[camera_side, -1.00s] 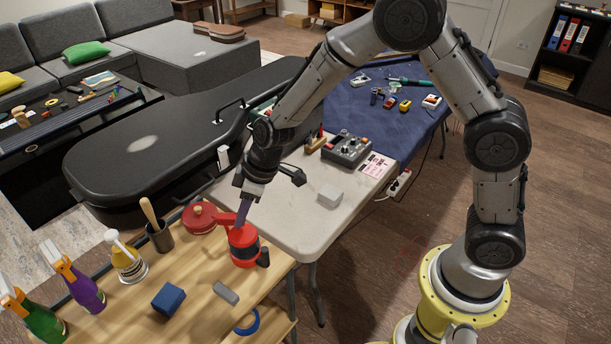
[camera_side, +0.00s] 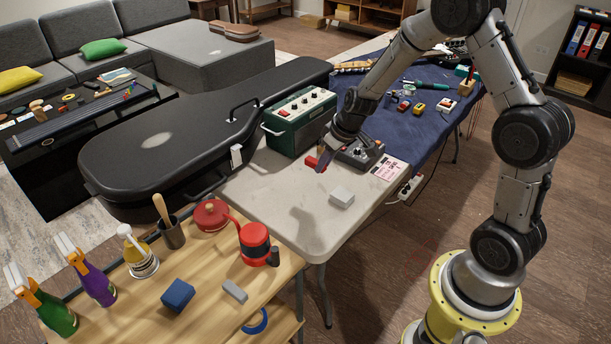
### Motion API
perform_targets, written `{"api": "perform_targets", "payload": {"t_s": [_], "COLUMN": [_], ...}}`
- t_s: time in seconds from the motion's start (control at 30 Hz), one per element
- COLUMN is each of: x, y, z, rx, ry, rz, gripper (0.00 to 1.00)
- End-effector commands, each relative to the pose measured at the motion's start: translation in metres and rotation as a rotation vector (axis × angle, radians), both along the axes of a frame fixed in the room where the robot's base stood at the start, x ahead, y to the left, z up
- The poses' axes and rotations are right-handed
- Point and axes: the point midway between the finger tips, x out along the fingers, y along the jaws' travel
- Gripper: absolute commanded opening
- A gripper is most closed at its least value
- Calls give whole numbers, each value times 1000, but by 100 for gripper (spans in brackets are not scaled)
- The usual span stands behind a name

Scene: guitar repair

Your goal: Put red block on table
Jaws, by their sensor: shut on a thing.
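My gripper (camera_side: 321,162) is shut on a small red block (camera_side: 311,162). The block shows to the left of the fingers, which hide part of it. Both are over the far part of the pale table (camera_side: 262,205), left of the grey control box (camera_side: 358,154). I cannot tell for certain how high the block is; a shadow on the tabletop lies apart from it, nearer the front.
A grey-white block (camera_side: 341,197) lies on the pale table. A green amplifier (camera_side: 301,118) stands behind, left of my gripper. The wooden bench (camera_side: 215,318) holds a red container (camera_side: 254,243), a blue block (camera_side: 177,295) and bottles. The pale table's front half is mostly clear.

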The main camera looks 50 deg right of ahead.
Motion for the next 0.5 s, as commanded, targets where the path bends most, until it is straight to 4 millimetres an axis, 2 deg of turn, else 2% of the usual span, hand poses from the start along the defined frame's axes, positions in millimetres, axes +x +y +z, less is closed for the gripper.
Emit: {"api": "perform_targets", "payload": {"t_s": [0.23,0.5], "x": [45,78], "y": [-10,-17], "z": [-21,-64], "rx": [1,1], "ry": [1,2], "rz": [1,1], "gripper": [0,0]}}
